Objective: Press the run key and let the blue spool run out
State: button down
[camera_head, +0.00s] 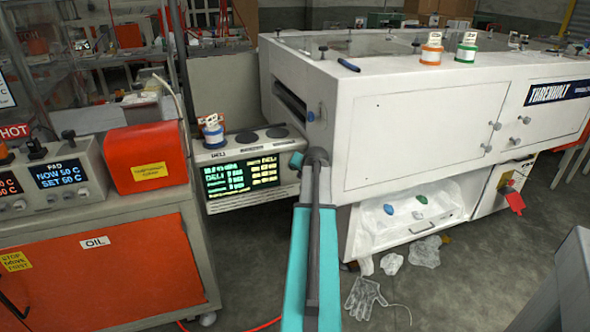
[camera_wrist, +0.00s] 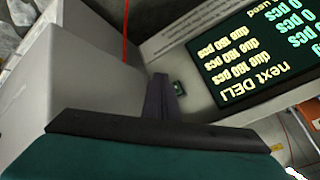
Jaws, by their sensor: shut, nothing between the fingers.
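The box's lit display (camera_head: 240,176) shows green and yellow text, and appears upside down in the wrist view (camera_wrist: 262,58). A small dark key with a green mark (camera_wrist: 179,88) sits on the panel beside the display; its label cannot be read. My gripper (camera_wrist: 160,92) is shut and empty, its tips close beside this key; contact cannot be told. In the head view my gripper (camera_head: 296,160) is at the box's right end, and the key cannot be made out.
An orange spool (camera_head: 431,50) and a green spool (camera_head: 467,48) stand on the white machine (camera_head: 420,115) at right. Below it is an open bin (camera_head: 405,228) with film scraps; a clear glove (camera_head: 365,297) lies on the floor. An orange cabinet (camera_head: 100,265) stands at left.

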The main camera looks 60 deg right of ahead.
jog(key=shift+s+a, duration=0.85)
jog(key=shift+s, duration=0.3)
jog(key=w+a+f+n+g+y+p, duration=0.1)
jog(key=w+a+f+n+y, duration=0.15)
jog(key=a+f, duration=0.6)
jog(key=w+a+f+n+g+y, duration=0.1)
jog(key=w+a+f, duration=0.4)
jog(key=a, duration=0.7)
jog(key=w+a+f+n+g+y+p, duration=0.1)
jog(key=w+a+f+n+y, duration=0.1)
jog(key=a+f, duration=0.7)
jog(key=s+a+f+n+g+y, duration=0.15)
jog(key=a+f, duration=0.25)
jog(key=a, duration=0.6)
jog(key=s+a+f+n+g, duration=0.2)
jog(key=s+a+f, duration=0.15)
jog(key=a, duration=0.65)
jog(key=s+a+f+n+g+p, duration=0.1)
jog(key=s+a+f+n+g, duration=0.1)
jog(key=s+a, duration=0.7)
jog(key=s+a+f+n+g+h+p, duration=0.1)
jog(key=s+a+f+n+g, duration=0.2)
jog(key=s+a+f, duration=0.3)
jog(key=s+a+n, duration=0.1)
jog(key=s+a, duration=0.2)
jog(key=s, duration=0.4)
jog(key=shift+a+n+p, duration=0.35)
jog(key=shift+n, duration=0.05)
